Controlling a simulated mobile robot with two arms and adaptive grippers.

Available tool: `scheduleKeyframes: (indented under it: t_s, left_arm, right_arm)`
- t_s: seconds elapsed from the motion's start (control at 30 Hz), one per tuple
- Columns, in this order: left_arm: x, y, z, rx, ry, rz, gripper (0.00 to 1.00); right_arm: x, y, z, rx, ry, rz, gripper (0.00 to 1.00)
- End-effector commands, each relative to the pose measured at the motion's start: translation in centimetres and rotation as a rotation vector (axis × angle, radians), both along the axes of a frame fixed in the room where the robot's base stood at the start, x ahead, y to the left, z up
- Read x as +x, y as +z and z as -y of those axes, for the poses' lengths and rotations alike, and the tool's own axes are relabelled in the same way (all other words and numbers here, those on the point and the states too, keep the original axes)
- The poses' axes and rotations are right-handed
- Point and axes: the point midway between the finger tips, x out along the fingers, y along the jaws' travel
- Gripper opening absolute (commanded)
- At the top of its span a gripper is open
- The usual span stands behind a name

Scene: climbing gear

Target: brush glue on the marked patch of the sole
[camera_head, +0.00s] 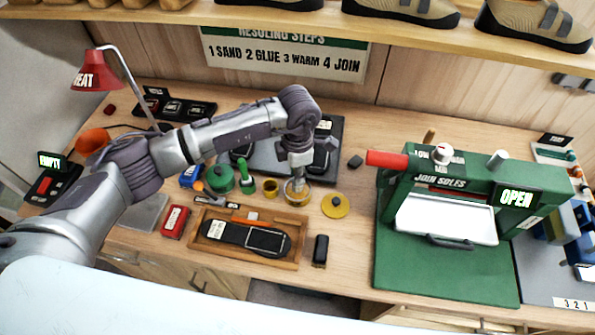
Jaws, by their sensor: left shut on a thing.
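The black sole (225,233) lies flat in a shallow wooden tray (277,261) on the bench. A white outline marks a patch (266,240) on its right part. My left gripper (296,182) points down at an open amber-rimmed glue pot (295,197) behind the tray. It is shut on the glue brush, which is mostly hidden by the fingers and the pot. A yellow lid with a dark knob (336,206) lies on the bench to the right of the pot. My right gripper is not in view.
A green press (443,275) marked OPEN stands at the right. A red box (175,222) and a dark block (320,251) flank the tray. The bench between block and press is clear.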

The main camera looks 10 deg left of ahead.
Motion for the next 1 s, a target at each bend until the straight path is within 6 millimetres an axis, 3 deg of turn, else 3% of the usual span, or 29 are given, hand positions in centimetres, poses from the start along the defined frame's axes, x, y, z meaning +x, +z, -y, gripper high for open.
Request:
scheduleKeyframes:
  t_s: [1.0]
  left_arm:
    - [0.01,-0.43,-0.01,0.0,0.0,0.0,0.0]
  right_arm:
    - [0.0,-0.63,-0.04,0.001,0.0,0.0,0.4]
